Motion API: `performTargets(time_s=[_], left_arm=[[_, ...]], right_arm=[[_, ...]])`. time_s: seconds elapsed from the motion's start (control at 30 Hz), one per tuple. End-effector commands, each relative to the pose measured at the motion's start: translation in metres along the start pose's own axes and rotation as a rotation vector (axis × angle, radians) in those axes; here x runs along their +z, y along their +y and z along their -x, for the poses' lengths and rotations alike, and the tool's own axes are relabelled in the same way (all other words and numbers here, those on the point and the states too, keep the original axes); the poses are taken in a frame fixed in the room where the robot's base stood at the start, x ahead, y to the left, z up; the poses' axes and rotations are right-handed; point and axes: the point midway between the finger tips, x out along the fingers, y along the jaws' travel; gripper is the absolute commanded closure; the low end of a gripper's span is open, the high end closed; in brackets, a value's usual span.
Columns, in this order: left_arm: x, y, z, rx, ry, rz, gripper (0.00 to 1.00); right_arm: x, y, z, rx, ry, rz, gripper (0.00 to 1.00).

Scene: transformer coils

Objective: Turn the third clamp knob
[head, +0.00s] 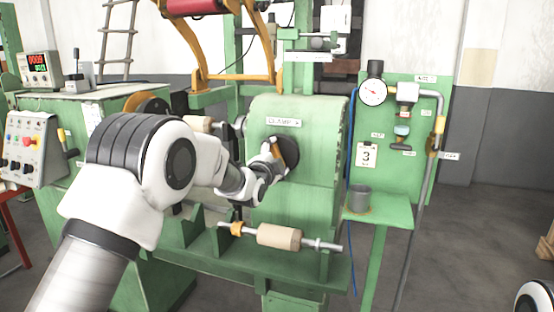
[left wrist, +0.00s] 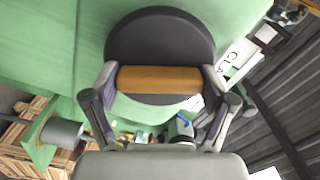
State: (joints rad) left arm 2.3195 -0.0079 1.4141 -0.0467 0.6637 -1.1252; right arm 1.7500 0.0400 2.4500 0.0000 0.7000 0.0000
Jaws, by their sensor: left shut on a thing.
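The clamp knob is a dark round disc (head: 290,153) with an orange-brown grip bar, on the front of the green machine housing (head: 316,113) below a label reading "CLAMP" and a further character. My left gripper (head: 276,153) reaches it from the left. In the left wrist view the disc (left wrist: 160,38) fills the upper middle, and the grip bar (left wrist: 159,80) lies level between the two fingers of my left gripper (left wrist: 160,82). The fingers are shut on the bar's two ends. My right gripper is not in view.
A wooden roller on a metal shaft (head: 280,236) sits low in front of the housing. A green panel at right carries a gauge (head: 373,92), a card reading 3 (head: 366,155) and a grey cup (head: 359,198) on a shelf. A control box (head: 32,150) stands at left.

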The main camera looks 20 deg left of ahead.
Motion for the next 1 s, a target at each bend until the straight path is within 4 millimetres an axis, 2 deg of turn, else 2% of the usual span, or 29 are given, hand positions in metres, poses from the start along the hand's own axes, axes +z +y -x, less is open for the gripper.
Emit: performTargets(time_s=[0.03,0.67,0.7,1.0], left_arm=[[-0.0022,-0.0080,-0.0009,-0.016,0.005,-0.017,0.51],[-0.0024,-0.0086,-0.0008,-0.017,0.005,-0.071,0.51],[-0.0023,-0.0086,-0.0008,-0.017,0.005,-0.071,0.02],[-0.0011,-0.0040,-0.0003,-0.008,0.002,-0.070,0.00]], right_arm=[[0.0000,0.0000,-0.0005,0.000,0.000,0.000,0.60],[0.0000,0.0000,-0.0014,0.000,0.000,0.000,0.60],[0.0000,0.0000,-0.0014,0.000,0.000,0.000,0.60],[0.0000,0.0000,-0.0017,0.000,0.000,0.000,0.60]])
